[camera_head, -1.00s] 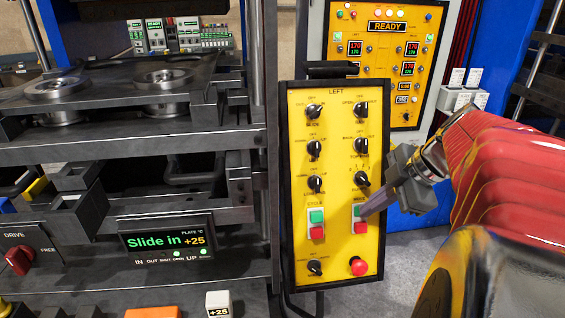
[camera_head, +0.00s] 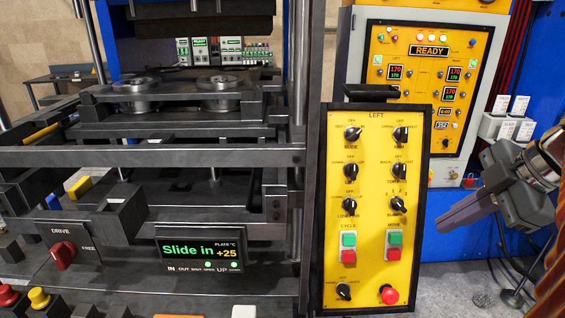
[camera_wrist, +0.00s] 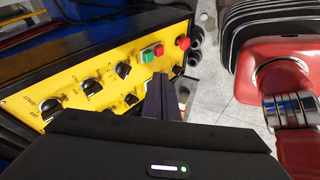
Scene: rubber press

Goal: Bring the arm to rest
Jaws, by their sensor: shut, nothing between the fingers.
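My gripper (camera_head: 448,220) is at the right of the head view, its fingers pointing left toward the yellow LEFT control panel (camera_head: 378,225). The fingers are together and empty, and in this view there is a gap between their tips and the panel's right edge. In the wrist view the shut fingers (camera_wrist: 163,98) lie in front of the same panel (camera_wrist: 70,92), near its green and red buttons. My red arm shows at the right edge of the head view.
The press (camera_head: 150,152) fills the left side, with a "Slide in +25" display (camera_head: 199,251) and a red DRIVE knob (camera_head: 63,256). A READY cabinet (camera_head: 428,85) stands behind the panel.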

